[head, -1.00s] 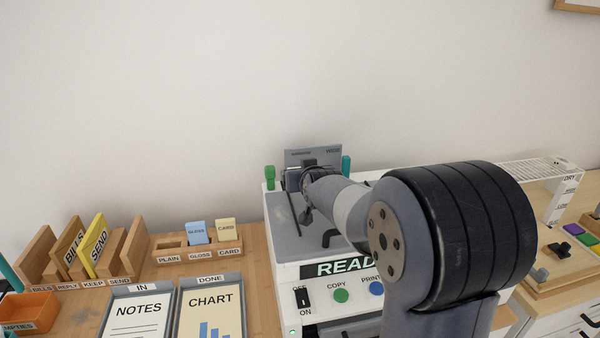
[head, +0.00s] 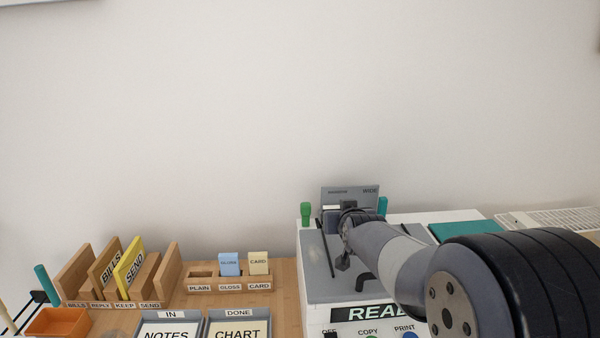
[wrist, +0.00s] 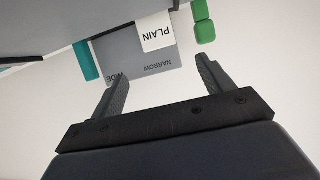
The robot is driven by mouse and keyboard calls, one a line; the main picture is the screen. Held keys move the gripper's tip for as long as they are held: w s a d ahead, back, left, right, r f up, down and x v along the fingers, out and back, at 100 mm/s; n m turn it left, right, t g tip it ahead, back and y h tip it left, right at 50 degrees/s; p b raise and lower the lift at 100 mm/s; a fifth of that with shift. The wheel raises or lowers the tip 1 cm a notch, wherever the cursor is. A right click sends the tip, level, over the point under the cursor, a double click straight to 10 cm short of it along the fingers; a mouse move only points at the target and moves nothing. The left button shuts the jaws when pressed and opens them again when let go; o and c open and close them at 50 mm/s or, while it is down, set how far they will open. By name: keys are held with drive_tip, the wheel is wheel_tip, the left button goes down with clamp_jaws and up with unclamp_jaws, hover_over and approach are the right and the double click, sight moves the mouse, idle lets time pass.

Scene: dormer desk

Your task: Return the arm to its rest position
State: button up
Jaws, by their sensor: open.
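My arm reaches in from the lower right in the head view, over the printer (head: 320,275). My gripper (wrist: 155,85) shows in the wrist view with its two dark fingers apart and nothing between them. Beyond the fingers is the grey upright plate (wrist: 160,60) marked NARROW and WIDE, with a white PLAIN card (wrist: 155,32) in front of it. In the head view the plate (head: 350,190) stands at the printer's back, and my wrist hides part of it. The fingers are hidden in the head view.
A green peg (head: 306,214) and a teal peg (head: 382,206) flank the plate. Left are the letter sorter (head: 170,270), the card holder (head: 229,287) with GLOSS and CARD, the NOTES and CHART trays, and an orange bin (head: 58,323). The space above the desk is clear.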

sight(333, 205)
drive_tip(key=x, duration=0.9)
drive_tip(key=shift+w+f, duration=0.1)
drive_tip(key=shift+f, duration=0.05)
drive_tip(key=shift+r+p, duration=0.25)
drive_tip(key=shift+p, duration=0.1)
